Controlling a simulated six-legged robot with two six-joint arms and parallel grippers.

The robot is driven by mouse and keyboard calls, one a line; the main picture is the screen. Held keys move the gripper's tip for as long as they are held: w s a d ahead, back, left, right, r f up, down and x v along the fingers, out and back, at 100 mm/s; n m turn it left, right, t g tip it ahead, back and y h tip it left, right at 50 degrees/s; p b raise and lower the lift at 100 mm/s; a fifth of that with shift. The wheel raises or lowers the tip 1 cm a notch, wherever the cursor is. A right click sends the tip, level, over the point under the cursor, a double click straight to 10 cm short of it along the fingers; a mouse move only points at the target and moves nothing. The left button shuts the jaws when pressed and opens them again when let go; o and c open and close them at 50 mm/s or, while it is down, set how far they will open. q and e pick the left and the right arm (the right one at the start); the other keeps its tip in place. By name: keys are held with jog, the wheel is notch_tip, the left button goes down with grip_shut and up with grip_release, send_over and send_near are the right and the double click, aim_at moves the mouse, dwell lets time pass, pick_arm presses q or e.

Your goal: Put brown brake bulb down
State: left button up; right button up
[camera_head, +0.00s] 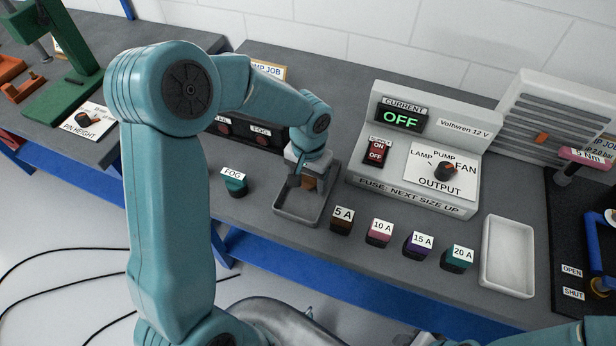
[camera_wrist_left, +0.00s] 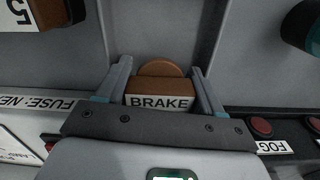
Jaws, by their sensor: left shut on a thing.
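The brown brake bulb (camera_wrist_left: 160,84), with a white BRAKE label, is between the fingers of my left gripper (camera_wrist_left: 158,88) in the left wrist view. The fingers are shut on its sides. In the head view my left gripper (camera_head: 304,182) points down over a grey tray (camera_head: 290,212), and a small brown part of the bulb (camera_head: 309,183) shows beside the finger. I cannot tell whether the bulb touches the tray floor. My right gripper is not in view.
A green FOG bulb (camera_head: 235,184) stands left of the tray. Labelled fuses, from 5 A (camera_head: 341,221) to 20 A (camera_head: 457,258), stand to its right. The white power supply (camera_head: 415,185), showing OFF, stands behind them. An empty white tray (camera_head: 508,255) lies farther right.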

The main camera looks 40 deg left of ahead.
pick_arm(q)
jog(key=shift+d+f, duration=0.1)
jog(key=shift+f, duration=0.05)
jog(key=o, duration=1.3)
jog(key=shift+o, duration=0.2)
notch_tip(320, 180, up, 12)
jog(key=shift+w+r+b, duration=0.1)
jog(key=shift+r+b, duration=0.15)
jog(key=shift+b, duration=0.05)
